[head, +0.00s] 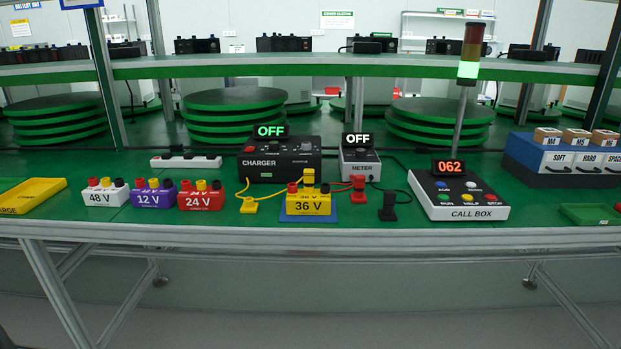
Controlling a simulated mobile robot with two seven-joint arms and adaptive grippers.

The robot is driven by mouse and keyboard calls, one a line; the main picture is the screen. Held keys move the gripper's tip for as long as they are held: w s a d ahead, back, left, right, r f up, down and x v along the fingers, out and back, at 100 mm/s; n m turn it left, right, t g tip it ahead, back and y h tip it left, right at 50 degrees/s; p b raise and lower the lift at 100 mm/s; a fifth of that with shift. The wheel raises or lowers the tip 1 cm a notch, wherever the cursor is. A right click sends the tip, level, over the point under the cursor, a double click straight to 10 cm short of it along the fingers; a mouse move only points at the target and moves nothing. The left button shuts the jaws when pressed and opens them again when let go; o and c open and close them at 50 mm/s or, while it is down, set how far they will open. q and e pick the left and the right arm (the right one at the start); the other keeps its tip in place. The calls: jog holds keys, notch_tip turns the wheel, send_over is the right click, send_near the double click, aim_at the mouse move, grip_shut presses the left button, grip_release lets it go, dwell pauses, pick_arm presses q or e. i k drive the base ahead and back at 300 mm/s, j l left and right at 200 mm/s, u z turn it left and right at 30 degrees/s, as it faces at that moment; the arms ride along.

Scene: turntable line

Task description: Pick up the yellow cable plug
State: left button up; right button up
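The yellow cable plug (249,205) stands on the green bench top, left of the yellow 36 V block (308,207). A thin yellow cable runs from it toward the black charger (279,160) behind. Neither of my grippers is in view.
The red 24 V block (201,200) is left of the plug, beside the purple 12 V and white 48 V blocks. The meter (359,166) has red (358,188) and black (388,208) plugs before it. A call box (457,199) stands right. Bench front is mostly clear.

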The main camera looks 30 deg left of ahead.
aim_at(308, 173)
jog(key=u, duration=1.35)
jog(key=k+l+z, duration=0.2)
jog(key=i+j, duration=0.1)
